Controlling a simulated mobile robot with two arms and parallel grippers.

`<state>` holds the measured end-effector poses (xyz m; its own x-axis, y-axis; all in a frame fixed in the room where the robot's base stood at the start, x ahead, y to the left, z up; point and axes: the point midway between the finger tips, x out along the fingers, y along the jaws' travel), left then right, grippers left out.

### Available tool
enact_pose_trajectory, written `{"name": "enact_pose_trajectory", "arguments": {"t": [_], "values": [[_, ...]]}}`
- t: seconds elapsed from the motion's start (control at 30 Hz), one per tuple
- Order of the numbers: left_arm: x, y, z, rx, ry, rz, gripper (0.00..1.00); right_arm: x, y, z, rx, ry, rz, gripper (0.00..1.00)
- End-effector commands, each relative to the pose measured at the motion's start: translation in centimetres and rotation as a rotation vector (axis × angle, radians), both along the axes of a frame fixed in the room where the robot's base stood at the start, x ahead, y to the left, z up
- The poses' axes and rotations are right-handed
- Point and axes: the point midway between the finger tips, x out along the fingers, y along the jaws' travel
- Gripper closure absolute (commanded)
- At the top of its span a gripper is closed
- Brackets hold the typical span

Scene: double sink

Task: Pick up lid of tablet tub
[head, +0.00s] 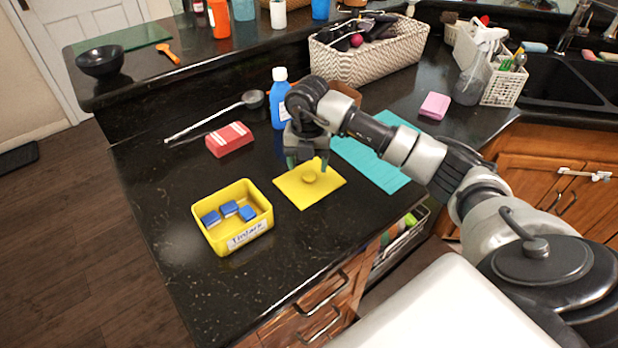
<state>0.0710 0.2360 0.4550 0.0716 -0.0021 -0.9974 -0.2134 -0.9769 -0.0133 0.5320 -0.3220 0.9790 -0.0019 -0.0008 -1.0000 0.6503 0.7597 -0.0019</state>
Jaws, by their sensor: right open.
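The yellow lid (296,192) with a round knob (309,177) lies flat on the black counter. The open yellow tablet tub (267,205) stands to the left of the lid, with 3 blue tablets (229,209) in it and a white label on its front. My right gripper (306,168) points down over the lid, around or just above the knob. It is open. Whether the fingers touch the lid cannot be told. My left gripper is not in view.
A red-and-white block (229,139), a ladle (215,118) and a blue bottle (280,100) are behind the lid. A teal cloth (373,167) lies to its right. A woven basket (370,65) stands at the back. Counter in front of the tub is clear.

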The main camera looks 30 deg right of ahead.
Motion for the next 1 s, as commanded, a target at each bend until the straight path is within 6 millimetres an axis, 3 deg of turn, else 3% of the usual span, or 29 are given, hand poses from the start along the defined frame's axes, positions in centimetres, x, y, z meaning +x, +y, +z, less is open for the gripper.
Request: {"name": "enact_pose_trajectory", "arguments": {"t": [0.2,0.5,0.83,1.0], "values": [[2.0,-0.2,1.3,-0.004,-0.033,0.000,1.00,-0.3,-0.2,-2.9,0.001,0.002,0.000,0.35],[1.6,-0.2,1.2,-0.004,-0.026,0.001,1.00,-0.2,-0.2,-3.5,0.001,-0.001,0.001,0.35],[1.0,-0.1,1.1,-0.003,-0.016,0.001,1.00,-0.2,-0.2,-3.4,0.001,-0.001,0.001,0.86],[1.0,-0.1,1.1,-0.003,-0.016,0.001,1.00,-0.2,-0.2,-3.4,0.000,-0.001,0.001,0.89]]}}
